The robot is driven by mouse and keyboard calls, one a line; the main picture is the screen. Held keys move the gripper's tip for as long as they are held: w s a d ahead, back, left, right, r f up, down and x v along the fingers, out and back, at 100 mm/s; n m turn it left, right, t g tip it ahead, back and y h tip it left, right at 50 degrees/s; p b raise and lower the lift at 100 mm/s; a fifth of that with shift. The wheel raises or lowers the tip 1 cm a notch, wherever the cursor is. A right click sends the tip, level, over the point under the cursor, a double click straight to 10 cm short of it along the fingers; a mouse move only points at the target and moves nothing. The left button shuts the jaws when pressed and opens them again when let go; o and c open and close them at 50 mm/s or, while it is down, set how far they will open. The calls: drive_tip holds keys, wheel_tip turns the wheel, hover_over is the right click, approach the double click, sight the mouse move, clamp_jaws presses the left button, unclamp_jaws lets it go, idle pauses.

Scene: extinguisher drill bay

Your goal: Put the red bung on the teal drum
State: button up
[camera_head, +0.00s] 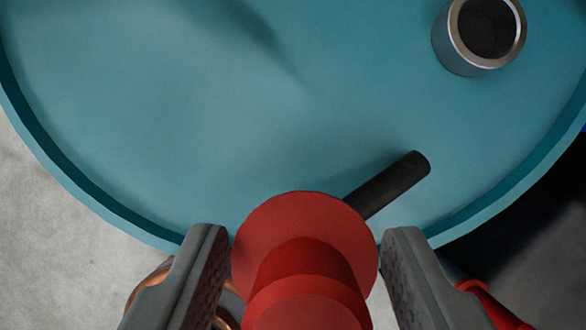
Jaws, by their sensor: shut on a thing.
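The teal drum (200,110) fills the upper part of the view, seen from above, with a raised rim around its flat top. A round silver neck (482,40) with a dark open hole stands on it at the upper right. My gripper (305,240) is shut on the red bung (305,225), one finger at each side. The bung shows a wide flange and a narrower stepped body towards the camera. It overlaps the drum's near edge in the picture, down and left of the neck and apart from it. Its height above the drum is hard to tell.
A dark rod (390,185) shows beyond the bung, partly hidden by it; I cannot tell whether they are joined. Copper-coloured curved parts (152,280) and a red part (490,303) show near the fingers. Pale floor (40,240) lies at left. The drum top's middle is clear.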

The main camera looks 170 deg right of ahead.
sight(302, 221)
drive_tip(key=shift+f, duration=4.25)
drive_tip(key=shift+f, duration=0.1)
drive_tip(key=o, duration=1.1)
drive_tip(key=v, duration=1.2)
drive_tip(key=shift+s+d, duration=0.1)
